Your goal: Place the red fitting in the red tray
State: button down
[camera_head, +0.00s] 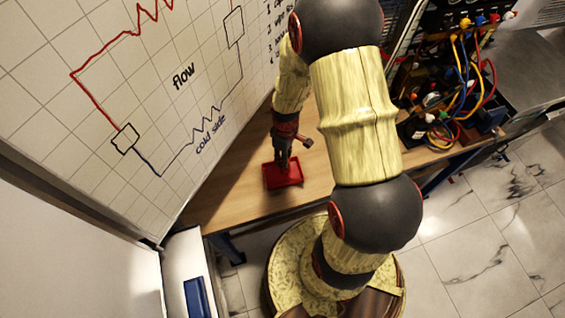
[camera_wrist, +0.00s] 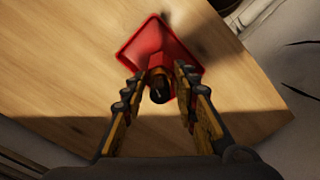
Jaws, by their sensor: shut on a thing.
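The red tray (camera_head: 283,181) lies on the wooden table near its left end. It also shows in the wrist view (camera_wrist: 136,52), close ahead of the fingers. My gripper (camera_head: 284,165) points down over the tray. In the wrist view my gripper (camera_wrist: 162,74) has its two fingers on either side of the red fitting (camera_wrist: 158,91), whose near end looks dark and round. The gripper is shut on the fitting. The fitting overlaps the tray's near part in the wrist view; I cannot tell whether it touches the tray floor.
The wooden table (camera_head: 228,203) has bare wood around the tray. A whiteboard (camera_head: 110,90) with drawings stands along its left side. A rig with several coloured cables (camera_head: 465,90) occupies the right end. A white surface with a blue item (camera_head: 197,297) is at the lower left.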

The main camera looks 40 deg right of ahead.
jog(key=f, duration=0.3)
jog(key=shift+w+a+f, duration=0.25)
jog(key=shift+a+f, duration=0.05)
jog(key=shift+a, duration=0.05)
jog(key=shift+f, duration=0.2)
jog(key=shift+f+b, duration=0.2)
jog(key=shift+b, duration=0.1)
jog(key=c, duration=1.4)
grip_release()
jog(key=shift+r, duration=0.1)
